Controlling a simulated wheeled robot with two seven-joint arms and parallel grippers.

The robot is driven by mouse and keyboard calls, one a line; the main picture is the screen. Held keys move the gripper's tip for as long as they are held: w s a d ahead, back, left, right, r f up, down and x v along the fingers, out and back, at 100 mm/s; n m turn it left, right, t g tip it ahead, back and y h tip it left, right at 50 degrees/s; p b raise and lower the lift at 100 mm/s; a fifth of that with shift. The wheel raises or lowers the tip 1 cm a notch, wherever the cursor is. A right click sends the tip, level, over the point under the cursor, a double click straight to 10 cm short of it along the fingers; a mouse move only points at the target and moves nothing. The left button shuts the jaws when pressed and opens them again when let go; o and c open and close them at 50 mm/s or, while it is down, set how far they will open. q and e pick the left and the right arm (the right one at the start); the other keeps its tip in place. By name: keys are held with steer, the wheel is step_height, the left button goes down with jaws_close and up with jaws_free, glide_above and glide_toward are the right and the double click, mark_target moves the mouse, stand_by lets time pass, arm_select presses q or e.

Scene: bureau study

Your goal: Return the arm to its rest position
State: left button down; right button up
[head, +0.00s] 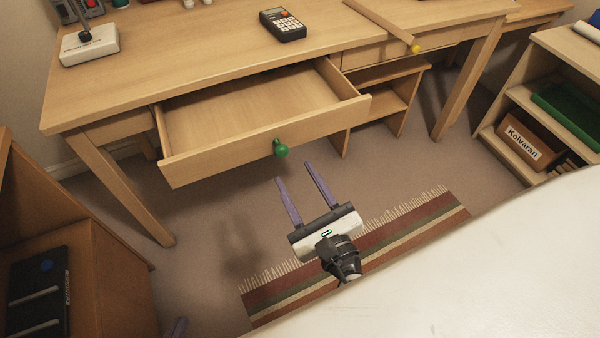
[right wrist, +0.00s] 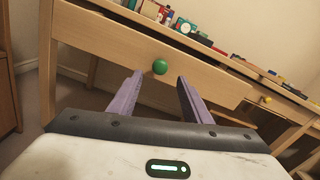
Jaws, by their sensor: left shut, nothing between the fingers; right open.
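My right gripper (head: 293,173) is open and empty, its two purple fingers apart, over the floor and rug in front of the desk. The open drawer (head: 262,133) with its green knob (head: 281,151) is just beyond the fingertips, and they appear apart from it. In the right wrist view, the green knob (right wrist: 160,67) shows between and beyond the fingers.
The drawer is pulled out from the desk (head: 200,75) and looks empty. A calculator (head: 283,24) lies on the desktop. A wooden cabinet (head: 105,270) stands at the left, and a shelf (head: 520,95) at the right. The striped rug (head: 400,225) lies on the floor.

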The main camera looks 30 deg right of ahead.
arm_select(q)
steer(key=shift+s, duration=0.25)
arm_select(e)
steer(key=shift+s, duration=0.4)
steer(key=shift+w, duration=0.1)
steer(key=s+d+f+m+g+p, duration=0.2)
steer(key=s+f+m+g+p, duration=0.1)
steer(key=m, duration=0.7)
steer(key=s+d+f+m+g+p, duration=0.1)
steer(key=s+f+m+g+p, duration=0.2)
steer(key=m, duration=0.7)
arm_select(q)
step_height(320, 180, up, 7)
steer(key=p, duration=0.4)
steer(key=shift+a, duration=0.25)
arm_select(e)
steer(key=s+a+m+g+y, duration=0.3)
steer(key=s+m, duration=0.4)
steer(key=m, duration=0.9)
steer(key=shift+s+a+f+m, duration=0.2)
steer(key=shift+a+m, duration=0.2)
steer(key=shift+a, duration=0.5)
